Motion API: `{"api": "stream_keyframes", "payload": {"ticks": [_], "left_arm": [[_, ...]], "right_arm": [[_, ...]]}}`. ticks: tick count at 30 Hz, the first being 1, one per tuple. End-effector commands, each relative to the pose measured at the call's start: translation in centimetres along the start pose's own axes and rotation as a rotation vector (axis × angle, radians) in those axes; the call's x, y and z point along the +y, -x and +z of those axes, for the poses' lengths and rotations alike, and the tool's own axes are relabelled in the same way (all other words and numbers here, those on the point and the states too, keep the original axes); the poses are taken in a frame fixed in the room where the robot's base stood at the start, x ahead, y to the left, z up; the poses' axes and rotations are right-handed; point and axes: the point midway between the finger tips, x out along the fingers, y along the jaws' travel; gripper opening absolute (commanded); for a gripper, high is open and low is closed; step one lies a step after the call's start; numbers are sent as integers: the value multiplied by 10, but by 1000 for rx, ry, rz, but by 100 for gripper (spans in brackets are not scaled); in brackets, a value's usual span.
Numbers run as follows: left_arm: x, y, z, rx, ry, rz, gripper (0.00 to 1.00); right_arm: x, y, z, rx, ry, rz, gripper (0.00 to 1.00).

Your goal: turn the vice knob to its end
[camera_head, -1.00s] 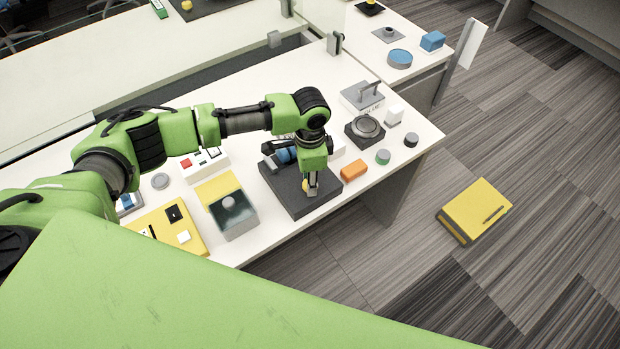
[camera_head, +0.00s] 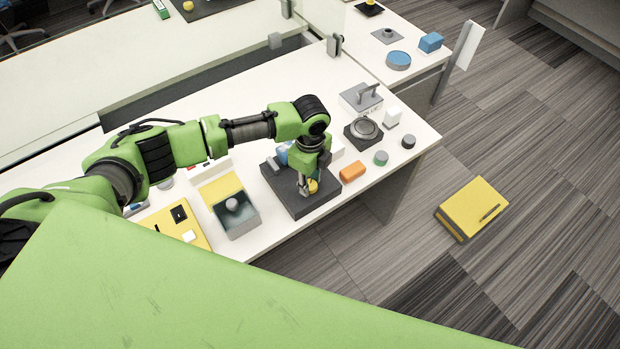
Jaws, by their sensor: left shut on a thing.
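The vice stands on a dark square base (camera_head: 291,200) near the front edge of the white table. A blue part (camera_head: 282,153) shows at its back left, partly behind my arm. My left gripper (camera_head: 306,189) points down over the base and is shut on the vice knob (camera_head: 313,186). My right gripper is not in view.
An orange block (camera_head: 352,171), a green-topped cylinder (camera_head: 381,158) and a dark round device (camera_head: 365,130) stand to the right. A yellow box (camera_head: 472,208) lies on the floor.

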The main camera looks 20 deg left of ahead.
Motion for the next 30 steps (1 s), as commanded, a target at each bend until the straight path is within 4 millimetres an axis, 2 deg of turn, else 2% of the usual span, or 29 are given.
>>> {"api": "stream_keyframes", "payload": {"ticks": [12, 30], "left_arm": [[0, 0, -2, 3, -395, -1, 7], [0, 0, -1, 2, -922, -2, 7]], "right_arm": [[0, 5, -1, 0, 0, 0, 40], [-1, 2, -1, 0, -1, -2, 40]]}}
